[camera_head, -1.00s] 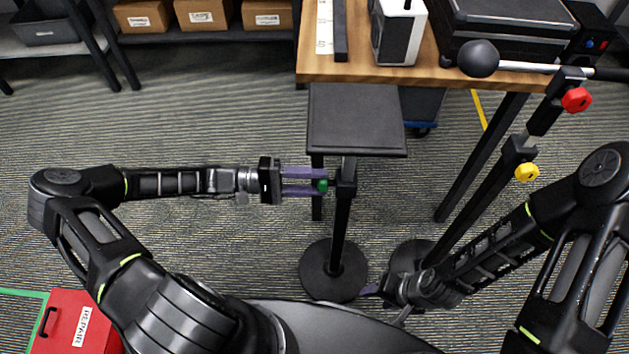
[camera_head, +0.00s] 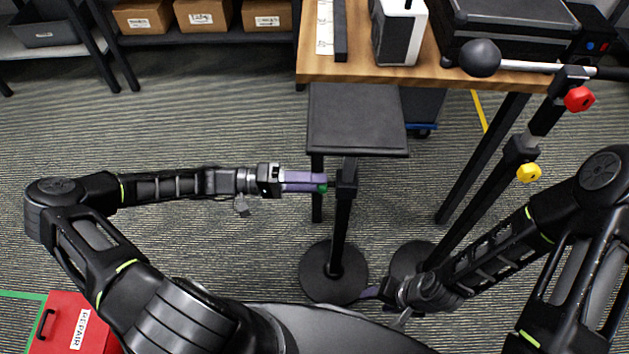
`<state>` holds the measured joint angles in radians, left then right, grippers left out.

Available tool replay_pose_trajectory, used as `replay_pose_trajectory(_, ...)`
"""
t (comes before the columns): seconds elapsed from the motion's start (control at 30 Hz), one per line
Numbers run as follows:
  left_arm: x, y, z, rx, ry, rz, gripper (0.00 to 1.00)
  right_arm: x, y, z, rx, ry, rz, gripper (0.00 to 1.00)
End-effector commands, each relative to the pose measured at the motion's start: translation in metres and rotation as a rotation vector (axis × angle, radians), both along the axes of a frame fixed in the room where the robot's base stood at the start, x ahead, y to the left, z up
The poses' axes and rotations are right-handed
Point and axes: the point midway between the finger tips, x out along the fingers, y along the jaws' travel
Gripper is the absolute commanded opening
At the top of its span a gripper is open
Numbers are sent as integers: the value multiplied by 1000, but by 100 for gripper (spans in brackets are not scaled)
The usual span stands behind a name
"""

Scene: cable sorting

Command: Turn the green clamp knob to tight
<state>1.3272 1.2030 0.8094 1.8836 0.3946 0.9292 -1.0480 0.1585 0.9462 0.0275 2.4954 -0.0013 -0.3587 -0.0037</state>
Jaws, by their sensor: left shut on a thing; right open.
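The green clamp knob (camera_head: 322,187) sits on the left side of the black clamp block on the stand's post (camera_head: 342,215), below the square black platform (camera_head: 357,118). My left gripper (camera_head: 318,182) reaches in from the left with its purple fingers shut on the green knob. The fingers hide most of the knob, and its tight or loose state cannot be read. My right gripper (camera_head: 368,293) is low, near the stand bases, open and apart from the knob. Its fingers are partly hidden.
A second stand at right carries a red knob (camera_head: 579,99), a yellow knob (camera_head: 529,173) and a microphone (camera_head: 480,58). A wooden table (camera_head: 420,76) with equipment stands behind the platform. A red case (camera_head: 68,325) lies at lower left. Floor left of the stand is clear.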

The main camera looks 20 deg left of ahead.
Motion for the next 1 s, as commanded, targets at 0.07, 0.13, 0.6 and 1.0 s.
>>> replay_pose_trajectory(0.07, 0, 0, -1, 4, -1, 0, 0, 0, 0, 0, 0, 0, 0, 51)
replay_pose_trajectory(0.13, 0, 0, -1, 4, -1, 0, 0, 0, 0, 0, 0, 0, 0, 51)
replay_pose_trajectory(0.6, 0, 0, 0, 1, 0, -1, 60, 0, 0, 0, 0, 0, 0, 51)
replay_pose_trajectory(1.0, -8, 35, -2, 4, 1, 3, 60, 0, 0, -1, 0, 0, 0, 51)
